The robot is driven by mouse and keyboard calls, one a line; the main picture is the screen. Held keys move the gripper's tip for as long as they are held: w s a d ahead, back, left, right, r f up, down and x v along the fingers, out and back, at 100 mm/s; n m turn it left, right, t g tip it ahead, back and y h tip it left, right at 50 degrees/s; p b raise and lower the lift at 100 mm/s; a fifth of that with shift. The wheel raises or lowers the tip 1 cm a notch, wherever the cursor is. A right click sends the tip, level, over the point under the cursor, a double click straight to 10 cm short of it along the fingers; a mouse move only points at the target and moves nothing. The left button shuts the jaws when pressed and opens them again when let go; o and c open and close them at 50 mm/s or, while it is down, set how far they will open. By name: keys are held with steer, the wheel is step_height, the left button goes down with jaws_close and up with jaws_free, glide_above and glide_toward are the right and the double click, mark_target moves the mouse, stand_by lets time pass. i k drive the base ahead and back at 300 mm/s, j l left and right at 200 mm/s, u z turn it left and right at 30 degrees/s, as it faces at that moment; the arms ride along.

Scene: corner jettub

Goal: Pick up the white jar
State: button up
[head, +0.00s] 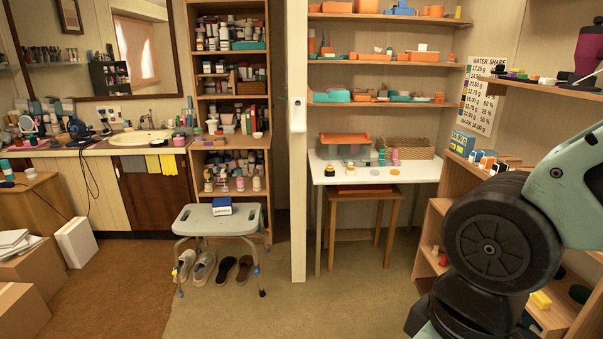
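I cannot tell for sure which thing is the white jar. A small white jar-like container (212,126) stands on a shelf of the tall brown cabinet at the back. A small white round thing (547,81) sits on the upper right shelf, near my arm. Small round items, including a yellow one (374,172), stand on the white table; none is clearly a white jar. My arm fills the lower right of the head view. Its gripper is not in view, so its state and anything in it are hidden.
A grey stool (216,222) with a blue and white box (222,206) stands before the cabinet, with shoes beneath. A white post (297,140) separates it from the white table (408,170). Right-hand shelves (434,222) stand close behind my arm. The central floor is clear.

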mark_target(350, 171)
steer(key=i+j, duration=0.1)
steer(key=i, duration=0.85)
steer(key=i+j, duration=0.1)
steer(key=i, duration=0.9)
steer(key=i+l, duration=0.25)
steer(key=i, duration=0.2)
steer(key=i+l, duration=0.25)
steer(key=i, duration=0.25)
steer(key=i+l, duration=0.25)
steer(key=i, duration=0.2)
steer(key=u, duration=0.05)
